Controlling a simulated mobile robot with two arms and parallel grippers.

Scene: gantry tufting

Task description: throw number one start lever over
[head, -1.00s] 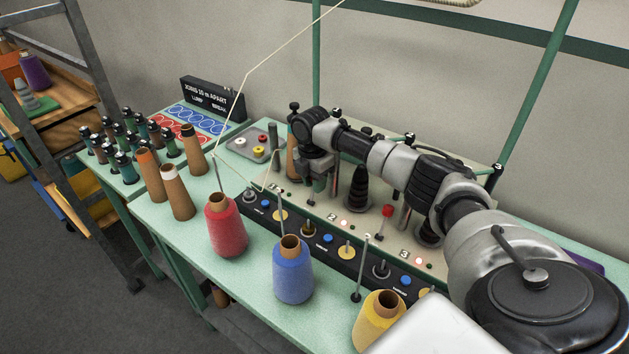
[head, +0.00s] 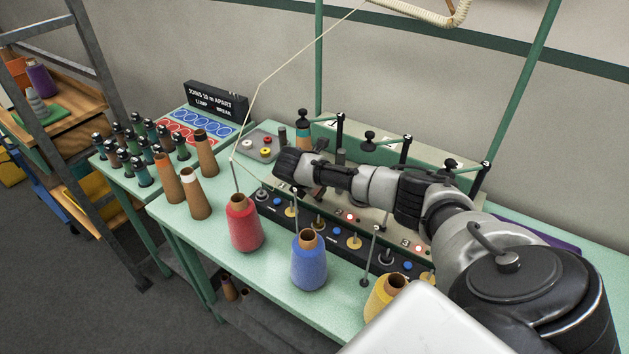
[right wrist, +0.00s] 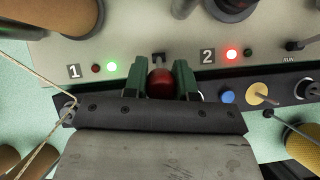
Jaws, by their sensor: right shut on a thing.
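In the right wrist view the number one start lever's red knob (right wrist: 161,84) sits between the two green fingers of my right gripper (right wrist: 163,80), which is shut on it. The knob is just right of the label "1" (right wrist: 73,71). Beside that label one lamp is dark red and the other, a green lamp (right wrist: 111,67), is lit. In the head view my right wrist hides the knob and the fingertips. My left gripper is not in view.
Station 2 has a lit red lamp (right wrist: 231,54). A red cone (head: 245,224), a blue cone (head: 309,262) and a yellow cone (head: 384,297) stand along the front. A cream yarn (head: 258,104) runs upward left of my arm. Brown cones (head: 196,196) stand at left.

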